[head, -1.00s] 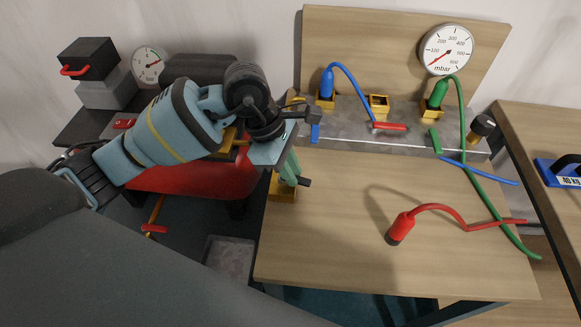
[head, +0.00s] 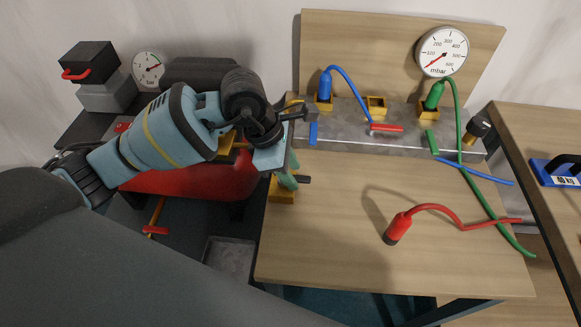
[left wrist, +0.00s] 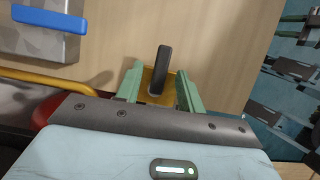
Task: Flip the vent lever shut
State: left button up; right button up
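A black lever, which I take to be the vent lever, stands on a yellow block (head: 283,193) at the left edge of the wooden table. In the left wrist view the black lever (left wrist: 161,70) rises from its yellow base (left wrist: 150,92). My left gripper (left wrist: 159,90) is open. Its green fingers are on either side of the lever, with a gap visible on each side. In the head view my left gripper (head: 290,172) hides most of the lever; only a dark end (head: 304,179) shows. My right gripper is not in view.
Behind is a grey manifold with blue (head: 313,133), red (head: 387,128) and green (head: 432,141) handles. A loose red plug and hose (head: 399,227) lie on the table. A red tank (head: 190,182) is on the left. The table's front middle is clear.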

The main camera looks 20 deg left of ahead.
pick_arm(q)
jog(key=shift+r, duration=0.1)
jog(key=w+v, duration=0.1)
jog(key=v, duration=0.6)
jog(key=shift+s+r, duration=0.3)
jog(key=shift+s, duration=0.25)
jog(key=shift+a, duration=0.1)
